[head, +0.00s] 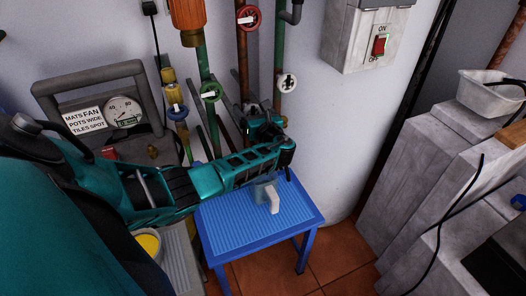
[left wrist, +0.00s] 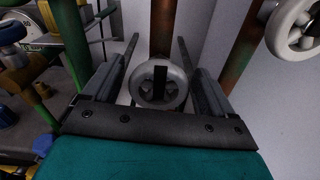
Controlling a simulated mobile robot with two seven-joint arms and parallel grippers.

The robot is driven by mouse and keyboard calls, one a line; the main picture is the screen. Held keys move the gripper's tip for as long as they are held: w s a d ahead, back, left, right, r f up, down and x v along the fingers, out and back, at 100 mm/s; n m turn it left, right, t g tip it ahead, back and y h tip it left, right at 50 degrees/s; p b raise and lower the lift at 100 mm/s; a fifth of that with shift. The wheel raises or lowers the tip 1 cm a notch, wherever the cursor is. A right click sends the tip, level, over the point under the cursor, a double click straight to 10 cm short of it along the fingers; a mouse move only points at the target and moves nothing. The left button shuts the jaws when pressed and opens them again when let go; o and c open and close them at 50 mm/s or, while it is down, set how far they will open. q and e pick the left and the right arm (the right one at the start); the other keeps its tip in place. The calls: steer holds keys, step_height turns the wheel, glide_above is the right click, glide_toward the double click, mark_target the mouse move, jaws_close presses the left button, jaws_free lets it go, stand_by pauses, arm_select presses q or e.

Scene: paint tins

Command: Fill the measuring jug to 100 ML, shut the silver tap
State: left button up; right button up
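A silver-grey round tap wheel (left wrist: 158,88) with a dark bar across it sits between the fingers of my left gripper (left wrist: 158,42) in the left wrist view. The fingers are open, one on each side of the wheel; I cannot tell whether they touch it. In the head view my left gripper (head: 268,126) is at the pipes and hides this wheel. The measuring jug (head: 265,191) with a pale handle stands on the blue table (head: 231,228), partly behind my left arm. Its fill level and any water stream cannot be made out. My right gripper is out of view.
A white wheel (head: 288,83) is close right of my gripper. A green wheel (head: 211,92), a red wheel (head: 247,18) and a blue wheel (head: 178,113) sit on nearby pipes. A switch box (head: 357,35) is on the wall. A yellow-filled tin (head: 149,243) stands lower left.

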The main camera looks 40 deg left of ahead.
arm_select(q)
steer(key=shift+o, duration=1.1)
steer(key=shift+s+d+r+p, duration=0.15)
steer(key=shift+s+d+p, duration=0.1)
steer(key=shift+d+p, duration=0.25)
steer(key=p+v, duration=0.2)
steer(key=v, duration=0.2)
steer(key=shift+p, duration=0.3)
steer(key=shift+p+v, duration=0.4)
steer(key=shift+v, duration=0.5)
steer(key=shift+f, duration=0.3)
